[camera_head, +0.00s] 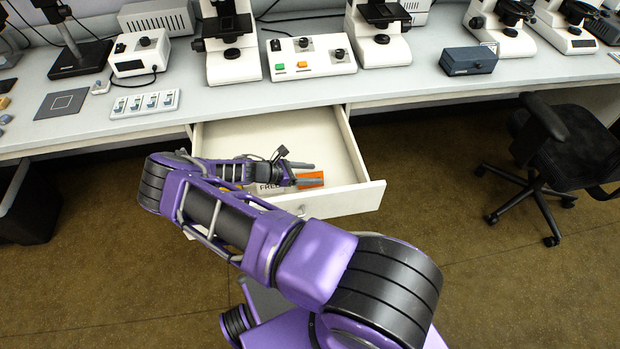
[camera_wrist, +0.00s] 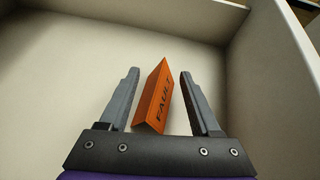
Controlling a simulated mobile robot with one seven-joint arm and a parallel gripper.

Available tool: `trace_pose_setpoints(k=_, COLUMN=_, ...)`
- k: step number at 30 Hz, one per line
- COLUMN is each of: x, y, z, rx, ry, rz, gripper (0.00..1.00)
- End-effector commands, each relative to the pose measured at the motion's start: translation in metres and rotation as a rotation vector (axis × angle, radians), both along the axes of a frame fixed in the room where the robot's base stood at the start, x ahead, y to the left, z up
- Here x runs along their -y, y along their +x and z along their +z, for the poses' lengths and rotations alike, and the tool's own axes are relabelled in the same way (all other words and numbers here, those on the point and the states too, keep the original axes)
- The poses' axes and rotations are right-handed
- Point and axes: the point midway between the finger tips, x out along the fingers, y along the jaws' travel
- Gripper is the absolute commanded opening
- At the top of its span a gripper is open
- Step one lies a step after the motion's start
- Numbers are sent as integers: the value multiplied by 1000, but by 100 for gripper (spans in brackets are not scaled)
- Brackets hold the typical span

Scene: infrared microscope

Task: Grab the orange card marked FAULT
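The orange card marked FAULT (camera_wrist: 157,97) stands as a folded, tent-like card in the open drawer (camera_head: 345,198). In the wrist view it lies between the two fingers of my gripper (camera_wrist: 160,88), with a gap on each side. The fingers are open and do not visibly touch it. In the head view the orange card (camera_head: 311,179) shows beside the fingertips of my gripper (camera_head: 312,174), partly hidden by them. A white card reading FREE (camera_head: 268,188) is in the drawer to the left, partly covered by my arm.
The drawer's front and side walls surround my gripper. The bench (camera_head: 400,90) above holds microscopes, a control box (camera_head: 310,57) and a dark blue box (camera_head: 468,60). A black chair (camera_head: 570,140) stands on the right. The drawer's back floor is clear.

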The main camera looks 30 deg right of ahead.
Motion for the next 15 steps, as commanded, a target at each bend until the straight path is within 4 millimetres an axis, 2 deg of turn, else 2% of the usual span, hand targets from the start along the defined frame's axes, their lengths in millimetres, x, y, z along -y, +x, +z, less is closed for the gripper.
trace_pose_setpoints(k=1, x=0, y=0, z=0, rx=0, ry=0, rz=0, gripper=57)
trace_pose_setpoints(k=2, x=0, y=0, z=0, rx=0, ry=0, rz=0, gripper=52)
trace_pose_setpoints(k=10, x=0, y=0, z=0, rx=0, ry=0, rz=0, gripper=3)
trace_pose_setpoints(k=11, x=0, y=0, z=0, rx=0, ry=0, rz=0, gripper=0)
trace_pose_setpoints(k=15, x=0, y=0, z=0, rx=0, ry=0, rz=0, gripper=0)
